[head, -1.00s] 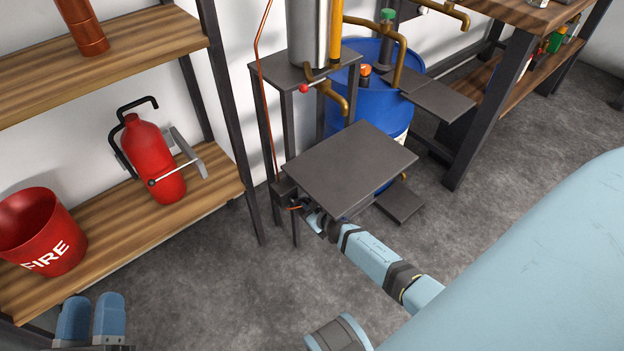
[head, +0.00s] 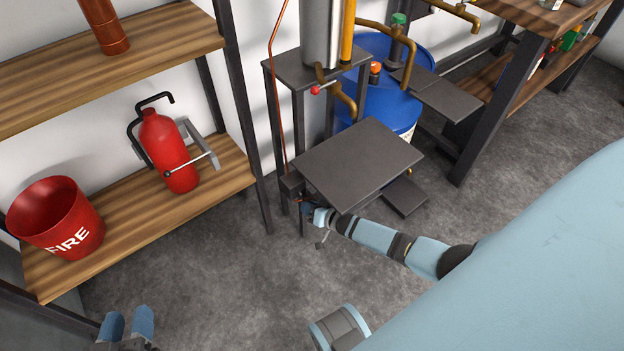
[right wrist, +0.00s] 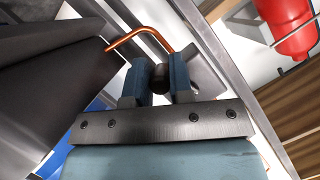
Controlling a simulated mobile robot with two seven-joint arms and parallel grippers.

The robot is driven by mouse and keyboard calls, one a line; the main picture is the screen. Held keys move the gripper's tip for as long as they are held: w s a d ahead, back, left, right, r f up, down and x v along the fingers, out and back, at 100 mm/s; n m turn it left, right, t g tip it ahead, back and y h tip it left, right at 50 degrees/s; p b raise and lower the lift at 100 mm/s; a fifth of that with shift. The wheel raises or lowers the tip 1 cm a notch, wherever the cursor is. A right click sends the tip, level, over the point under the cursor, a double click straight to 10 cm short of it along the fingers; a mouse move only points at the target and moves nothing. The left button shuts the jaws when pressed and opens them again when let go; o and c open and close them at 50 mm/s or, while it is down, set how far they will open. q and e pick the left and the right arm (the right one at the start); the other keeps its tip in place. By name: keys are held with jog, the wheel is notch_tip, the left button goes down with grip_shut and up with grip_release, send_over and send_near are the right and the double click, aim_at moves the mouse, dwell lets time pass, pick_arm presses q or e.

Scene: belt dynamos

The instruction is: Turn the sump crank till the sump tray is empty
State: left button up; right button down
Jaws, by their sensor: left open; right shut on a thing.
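My right gripper (head: 314,214) is low beside the left leg of a dark metal stand, at the near-left edge of a flat grey plate (head: 360,160). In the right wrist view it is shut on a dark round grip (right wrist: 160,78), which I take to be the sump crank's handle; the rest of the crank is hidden. I cannot make out the sump tray or any liquid in it for certain. My left gripper (head: 127,324) is open and empty at the bottom left, over the floor.
A blue drum (head: 385,85) with brass pipes stands behind the plate. A red-knobbed lever (head: 315,90) is on the stand. Wooden shelves at left hold a red fire bucket (head: 60,220) and a red extinguisher (head: 168,150). The floor in front (head: 230,290) is clear.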

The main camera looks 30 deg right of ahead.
jog(key=shift+w+a+r+m+y, duration=0.15)
jog(key=shift+w+r+m+y, duration=0.15)
jog(key=shift+w+r+m, duration=0.1)
pick_arm(q)
jog(key=shift+d+r, duration=0.1)
pick_arm(e)
jog(key=c, duration=1)
grip_release()
jog(key=shift+s+f, duration=0.15)
jog(key=shift+f, duration=0.05)
jog(key=shift+s, duration=0.3)
pick_arm(q)
jog(key=a+f+g+p, duration=0.1)
jog(key=s+a+f+y+p, duration=0.1)
jog(key=f+p, duration=0.1)
jog(key=s+a+f+g+y+p, duration=0.1)
jog(key=shift+f+g+p, duration=0.25)
jog(key=shift+g+p, duration=0.05)
jog(key=shift+p, duration=0.1)
pick_arm(e)
jog(key=v, duration=1.3)
jog(key=shift+s+r, duration=0.1)
